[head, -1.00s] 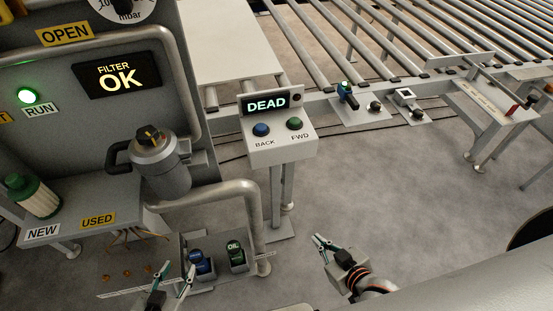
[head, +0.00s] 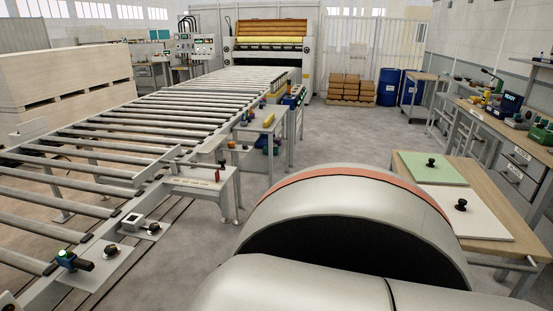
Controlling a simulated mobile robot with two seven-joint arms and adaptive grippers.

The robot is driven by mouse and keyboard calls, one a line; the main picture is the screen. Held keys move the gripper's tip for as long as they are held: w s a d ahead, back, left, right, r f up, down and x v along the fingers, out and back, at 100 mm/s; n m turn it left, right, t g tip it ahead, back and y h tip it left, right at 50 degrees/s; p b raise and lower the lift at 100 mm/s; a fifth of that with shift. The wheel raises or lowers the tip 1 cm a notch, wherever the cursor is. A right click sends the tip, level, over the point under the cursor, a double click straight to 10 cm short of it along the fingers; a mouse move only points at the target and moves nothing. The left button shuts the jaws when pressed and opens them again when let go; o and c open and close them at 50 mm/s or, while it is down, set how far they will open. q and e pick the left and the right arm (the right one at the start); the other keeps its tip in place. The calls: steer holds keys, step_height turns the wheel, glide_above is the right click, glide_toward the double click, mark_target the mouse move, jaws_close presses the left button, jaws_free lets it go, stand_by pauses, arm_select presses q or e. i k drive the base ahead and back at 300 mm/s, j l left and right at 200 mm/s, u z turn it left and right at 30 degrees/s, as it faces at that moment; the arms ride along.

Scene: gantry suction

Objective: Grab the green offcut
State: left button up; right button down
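The green offcut (head: 433,168) is a flat pale-green panel with a black knob (head: 431,162) on top. It lies on a wooden-topped table (head: 404,172) at the right of the head view. A white panel (head: 458,211) with its own black knob lies just in front of it on the same table. Neither of my grippers shows in the head view now. A large rounded grey part of my own body fills the lower middle and hides the floor there and part of the table's near side.
A roller conveyor (head: 143,117) runs from lower left to a machine (head: 270,50) at the back. A small stand (head: 204,181) sits beside it. A workbench (head: 506,127) lines the right wall. Blue drums (head: 388,87) stand at the back. Grey floor (head: 325,140) is clear in the middle.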

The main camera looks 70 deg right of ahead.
mark_target(424, 168)
steer(key=z, duration=3.55)
steer(key=i+l+u, duration=0.25)
steer(key=i+u, duration=0.2)
steer(key=i+j+u, duration=0.25)
steer(key=i+u, duration=0.15)
steer(key=i+j+u, duration=0.1)
steer(key=i+u, duration=0.35)
steer(key=i, duration=0.2)
steer(key=i+z, duration=0.25)
steer(key=i, duration=0.45)
steer(key=i+j+z, duration=0.2)
steer(key=i, duration=0.45)
steer(key=i+l, duration=0.1)
steer(key=i, duration=0.4)
steer(key=i+l, duration=0.1)
steer(key=i, duration=0.35)
steer(key=i+l, duration=0.1)
steer(key=i, duration=0.4)
steer(key=i+j+z, duration=0.2)
steer(key=i+z, duration=0.2)
steer(key=i+j+z, duration=0.4)
steer(key=l, duration=0.1)
